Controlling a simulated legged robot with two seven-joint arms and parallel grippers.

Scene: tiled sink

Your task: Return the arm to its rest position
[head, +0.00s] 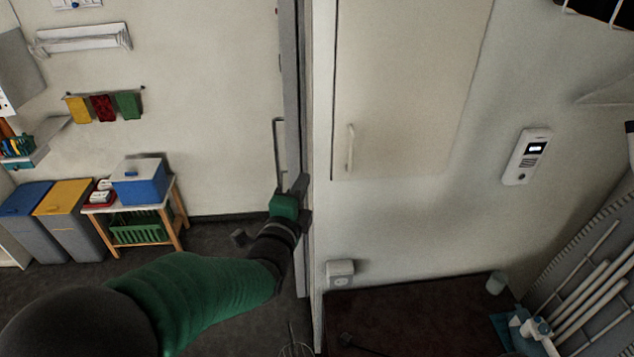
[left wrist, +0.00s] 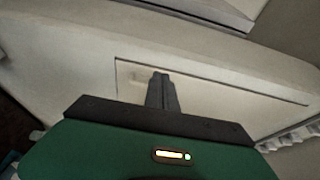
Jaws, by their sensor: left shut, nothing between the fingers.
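My left arm, in a green sleeve, reaches in from the bottom left of the head view. My left gripper (head: 301,184) is at its end, close to the edge of the open door (head: 293,100) and its long handle (head: 278,150). I cannot tell whether it touches the door. In the left wrist view the gripper's dark fingers (left wrist: 162,90) are together and empty, in front of a pale wall panel (left wrist: 215,100). My right gripper does not show.
Bins (head: 68,200) and a small table (head: 175,207) with a blue box (head: 139,181) stand at the left. A pale cabinet door (head: 400,90) and an intercom (head: 527,156) are on the right wall. White pipes (head: 595,290) stand at the lower right.

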